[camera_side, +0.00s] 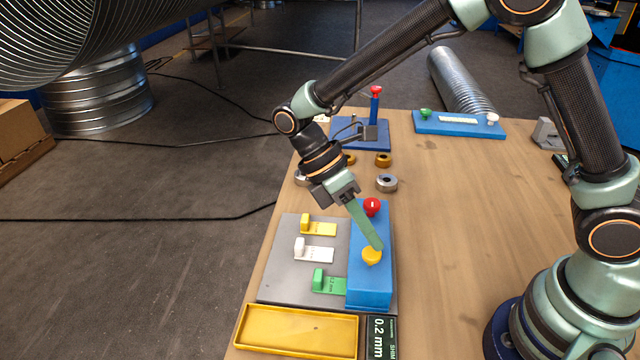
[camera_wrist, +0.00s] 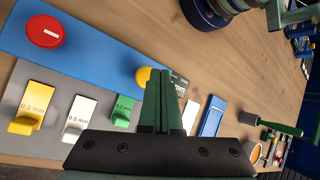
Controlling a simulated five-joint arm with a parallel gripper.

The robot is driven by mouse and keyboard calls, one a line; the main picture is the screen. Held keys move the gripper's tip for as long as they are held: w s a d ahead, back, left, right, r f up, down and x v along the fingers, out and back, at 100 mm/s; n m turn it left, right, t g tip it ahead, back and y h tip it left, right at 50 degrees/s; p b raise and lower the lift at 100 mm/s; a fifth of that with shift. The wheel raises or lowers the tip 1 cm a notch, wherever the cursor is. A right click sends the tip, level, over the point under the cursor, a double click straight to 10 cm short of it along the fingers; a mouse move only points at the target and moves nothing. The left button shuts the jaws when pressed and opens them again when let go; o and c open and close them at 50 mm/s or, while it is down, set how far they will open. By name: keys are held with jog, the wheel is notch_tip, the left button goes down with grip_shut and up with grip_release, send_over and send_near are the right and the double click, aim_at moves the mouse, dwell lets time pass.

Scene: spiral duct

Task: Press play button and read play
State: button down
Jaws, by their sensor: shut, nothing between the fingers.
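My gripper (camera_side: 378,246) has its long green fingers shut with nothing between them. The fingertips are at the yellow button (camera_side: 372,257) on the blue block (camera_side: 370,290); whether they press it I cannot tell. In the wrist view the fingertips (camera_wrist: 165,74) partly cover the yellow button (camera_wrist: 142,77). A red button (camera_side: 372,206) with a white mark sits at the far end of the block, also in the wrist view (camera_wrist: 44,31). A dark display (camera_side: 381,337) reads "0.2 mm" in the side view; my fingers hide part of it in the wrist view.
Yellow (camera_side: 318,228), white (camera_side: 314,251) and green (camera_side: 328,284) gauge tabs lie on a grey plate (camera_side: 277,270) left of the block. A yellow tray (camera_side: 297,351) is in front. Metal rings (camera_side: 386,183) and a blue stand (camera_side: 345,134) are behind. The table's right middle is clear.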

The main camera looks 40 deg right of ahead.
aim_at(368, 251)
jog(key=shift+f, duration=0.15)
dwell(0.3)
jog(key=shift+f, duration=0.3)
jog(key=shift+f, duration=0.75)
dwell(0.9)
jog(key=shift+r, duration=1.2)
jog(key=shift+r, duration=2.5)
jog(key=shift+d, duration=0.1)
